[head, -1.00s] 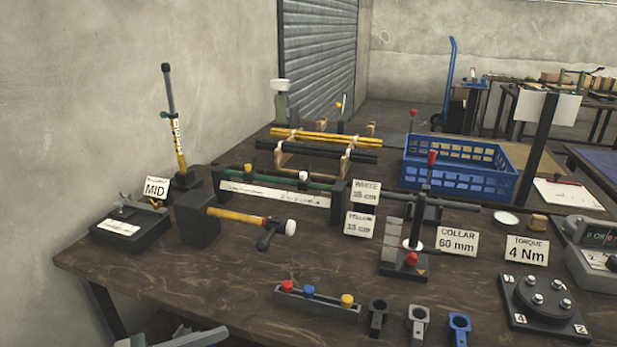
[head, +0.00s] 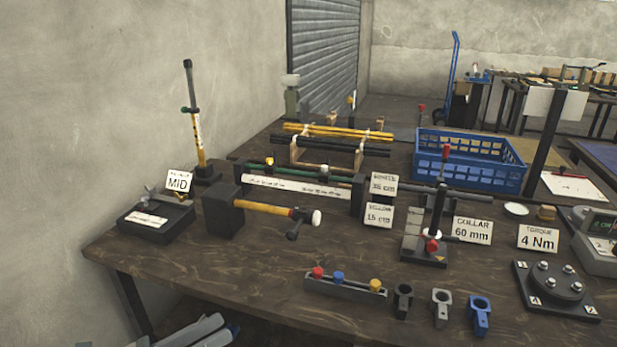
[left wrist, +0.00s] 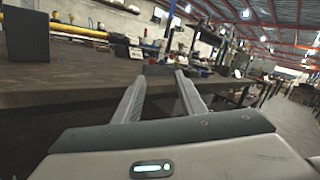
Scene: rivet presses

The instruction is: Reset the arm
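My left gripper (head: 226,325) shows only partly at the bottom left of the head view, below and in front of the table edge. In the left wrist view its two grey fingers (left wrist: 161,76) stand apart with nothing between them, so it is open and empty. They point toward the table's front edge and touch nothing that I can see. My right gripper is in neither view.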

